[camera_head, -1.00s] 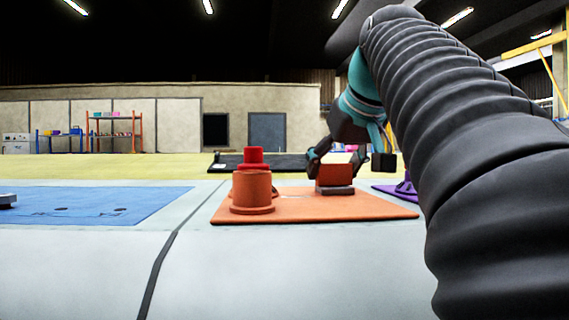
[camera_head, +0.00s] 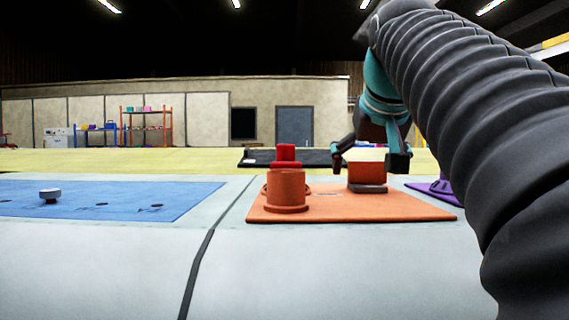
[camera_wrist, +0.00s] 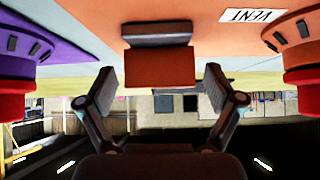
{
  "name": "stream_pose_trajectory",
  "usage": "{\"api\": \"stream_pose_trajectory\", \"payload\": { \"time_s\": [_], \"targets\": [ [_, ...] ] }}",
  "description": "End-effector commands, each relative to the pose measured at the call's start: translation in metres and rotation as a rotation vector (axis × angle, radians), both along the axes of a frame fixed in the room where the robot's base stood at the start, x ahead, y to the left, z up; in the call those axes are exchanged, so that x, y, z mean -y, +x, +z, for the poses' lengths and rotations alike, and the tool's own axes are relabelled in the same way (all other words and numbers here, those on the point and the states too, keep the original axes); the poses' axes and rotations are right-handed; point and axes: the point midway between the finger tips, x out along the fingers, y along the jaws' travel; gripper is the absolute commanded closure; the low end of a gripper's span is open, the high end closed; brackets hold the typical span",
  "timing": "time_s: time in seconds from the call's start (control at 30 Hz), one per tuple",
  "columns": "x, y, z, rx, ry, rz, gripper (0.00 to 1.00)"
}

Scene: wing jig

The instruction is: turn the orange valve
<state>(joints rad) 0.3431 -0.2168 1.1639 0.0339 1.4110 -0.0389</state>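An orange block (camera_head: 367,172) with a grey base stands on an orange mat (camera_head: 420,207). To its left stands an orange cylinder (camera_head: 287,188) with a red cap (camera_head: 286,153). I cannot tell which of these orange parts is the valve. My gripper (camera_head: 368,162) is open, with its fingers on either side of the block's upper part in the head view. The wrist view, which is upside down, shows the block (camera_wrist: 158,68) between the open fingertips (camera_wrist: 158,80), with gaps on both sides. Contact is not visible, and the fingers' depth relative to the block is unclear.
In the wrist view a "VENT" label (camera_wrist: 252,15) lies near the orange cylinder (camera_wrist: 300,45), and a purple fixture (camera_wrist: 25,45) stands opposite. A blue mat (camera_head: 110,196) with a small grey knob (camera_head: 50,194) is at left. A dark mat (camera_head: 315,157) lies behind. The pale floor in front is clear.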

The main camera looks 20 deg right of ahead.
Motion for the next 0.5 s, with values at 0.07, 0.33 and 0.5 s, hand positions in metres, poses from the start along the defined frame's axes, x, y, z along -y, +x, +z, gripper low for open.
{"api": "stream_pose_trajectory", "payload": {
  "time_s": [0.07, 0.33, 0.5],
  "targets": [
    [0.0, 0.0, 0.0, 0.001, 0.0, 0.0, 0.08],
    [-0.003, -0.01, 0.012, 0.004, -0.001, 0.0, 0.08],
    [-0.01, -0.032, 0.035, 0.005, -0.001, 0.0, 0.08]
  ]
}}
